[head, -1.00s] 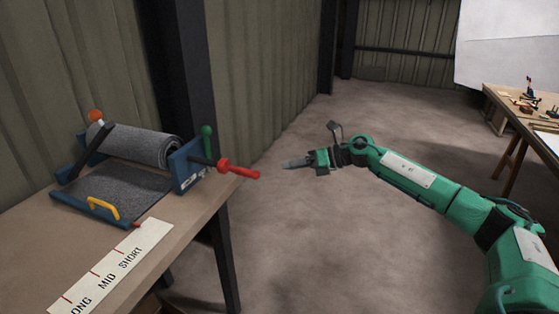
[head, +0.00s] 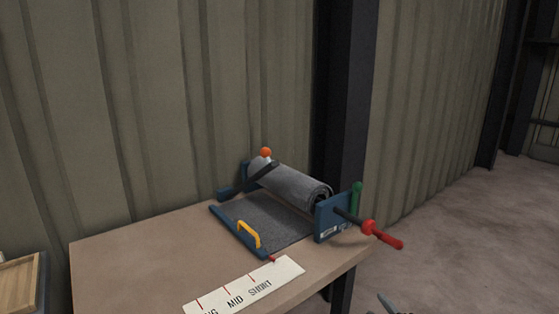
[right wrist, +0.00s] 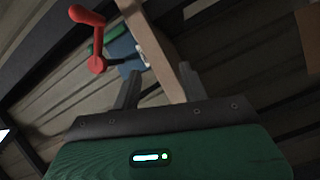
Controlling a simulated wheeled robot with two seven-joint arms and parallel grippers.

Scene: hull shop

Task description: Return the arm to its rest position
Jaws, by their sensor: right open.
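My right gripper shows only as a fingertip at the bottom edge of the head view (head: 387,303), below and in front of the bench's right end. In the right wrist view its two fingers (right wrist: 160,88) stand apart with nothing between them. The roll dispenser's red crank handle (head: 383,234) sticks out to the right of its blue side plate; it also shows in the right wrist view (right wrist: 94,40), beyond the left finger. The grey roll (head: 295,186) sits in the dispenser on the bench. My left gripper is not in view.
The bench (head: 130,250) carries the dispenser and a white SHORT/MID strip (head: 245,286). A wooden tray (head: 20,282) is at the far left. A dark post (head: 345,100) and corrugated wall stand behind. The floor (head: 460,235) at right is clear.

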